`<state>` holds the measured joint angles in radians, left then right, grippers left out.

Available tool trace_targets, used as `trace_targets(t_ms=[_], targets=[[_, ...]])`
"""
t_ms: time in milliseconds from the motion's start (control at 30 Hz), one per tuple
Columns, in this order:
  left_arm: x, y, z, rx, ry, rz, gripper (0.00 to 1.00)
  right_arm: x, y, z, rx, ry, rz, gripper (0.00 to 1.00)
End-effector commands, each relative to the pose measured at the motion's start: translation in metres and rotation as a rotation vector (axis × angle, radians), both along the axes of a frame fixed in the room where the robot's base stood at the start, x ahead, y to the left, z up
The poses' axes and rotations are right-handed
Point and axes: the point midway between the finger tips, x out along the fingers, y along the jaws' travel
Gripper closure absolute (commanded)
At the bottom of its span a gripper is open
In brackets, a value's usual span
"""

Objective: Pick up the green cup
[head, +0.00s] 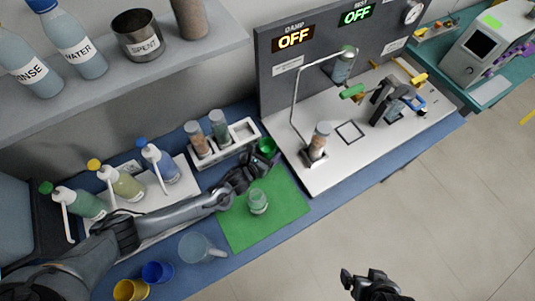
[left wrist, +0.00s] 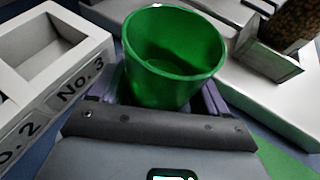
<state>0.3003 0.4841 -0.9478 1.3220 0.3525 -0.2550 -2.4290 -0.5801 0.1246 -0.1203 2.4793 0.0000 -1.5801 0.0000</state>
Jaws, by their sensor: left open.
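The green cup (head: 266,146) stands upright and empty at the back edge of the green mat (head: 277,222), beside the white rack. My left gripper (head: 253,160) reaches it from the left and is open. In the left wrist view the green cup (left wrist: 172,60) is upright between the two purple-grey fingers, one on each side. Its lower part is hidden by the gripper body, and I cannot tell whether the fingers touch it. My right gripper (head: 362,280) is at the bottom edge of the head view, away from the table; its jaws are unclear.
The white rack (head: 226,147) with two jars is close behind the green cup. A clear jar (head: 258,202) stands on the mat. A clear beaker (head: 197,247), a blue cup (head: 157,272) and a yellow cup (head: 131,290) stand front left. Pump bottles (head: 126,183) line the back left.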

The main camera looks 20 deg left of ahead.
Motion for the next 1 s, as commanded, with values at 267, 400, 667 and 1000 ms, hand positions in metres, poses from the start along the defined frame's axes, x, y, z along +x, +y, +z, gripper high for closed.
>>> trace_targets(t_ms=[267,400,667,1000], targets=[[0.0012,-0.0003,0.0003,0.000,0.000,0.000,0.24,0.0002,0.0000,-0.0003,0.000,-0.001,0.000,0.02],[0.0010,-0.0002,0.0002,0.000,0.000,0.000,0.46,0.0002,0.0001,-0.0001,0.001,-0.001,-0.001,0.02],[0.0013,-0.0003,0.0008,0.000,-0.001,0.000,0.68,0.0004,0.0012,0.0001,0.006,-0.001,-0.003,0.02],[0.0013,-0.0002,0.0040,0.000,-0.002,0.000,0.68,0.0004,0.0018,0.0011,0.008,-0.001,-0.005,0.02]])
